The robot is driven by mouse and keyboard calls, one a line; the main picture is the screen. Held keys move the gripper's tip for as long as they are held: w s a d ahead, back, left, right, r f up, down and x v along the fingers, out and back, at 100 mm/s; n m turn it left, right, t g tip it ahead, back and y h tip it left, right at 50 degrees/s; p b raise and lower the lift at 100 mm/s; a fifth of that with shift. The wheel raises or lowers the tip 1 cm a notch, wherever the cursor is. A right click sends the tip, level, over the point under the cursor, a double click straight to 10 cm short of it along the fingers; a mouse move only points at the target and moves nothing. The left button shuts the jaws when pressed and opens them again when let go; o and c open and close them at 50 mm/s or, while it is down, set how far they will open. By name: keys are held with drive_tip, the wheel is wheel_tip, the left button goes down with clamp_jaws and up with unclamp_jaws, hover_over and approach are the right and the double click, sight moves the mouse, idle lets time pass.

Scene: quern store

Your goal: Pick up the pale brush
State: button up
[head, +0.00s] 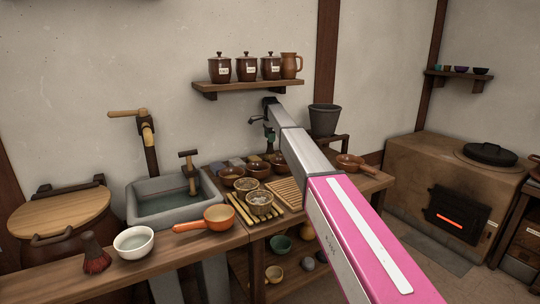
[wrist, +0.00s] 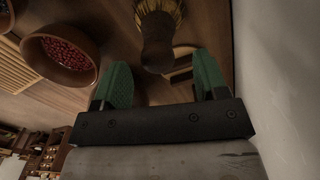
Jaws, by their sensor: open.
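The brush with pale straw bristles (wrist: 158,12) lies in the wrist view at the top centre, its dark rounded handle (wrist: 157,48) pointing towards my gripper. My gripper (wrist: 163,78) is open, with one green finger on each side and nothing held between them. The handle end shows in line with the gap between the fingers; I cannot tell how far beyond the tips it is. In the head view my gripper (head: 268,134) is over the back of the counter near the wall, and I cannot make out the pale brush there.
A brown bowl of red beans (wrist: 60,52) is left of my gripper in the wrist view, and the wall (wrist: 285,80) is close on the right. In the head view a dark red brush (head: 95,254) stands front left. A shelf of lidded jars (head: 247,67) hangs above my gripper.

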sight(270, 144)
drive_tip(key=f, duration=0.4)
drive_tip(key=shift+s+a+f, duration=0.1)
drive_tip(key=shift+s+f, duration=0.1)
drive_tip(key=shift+f, duration=0.05)
clamp_jaws()
drive_tip(key=shift+r, duration=0.15)
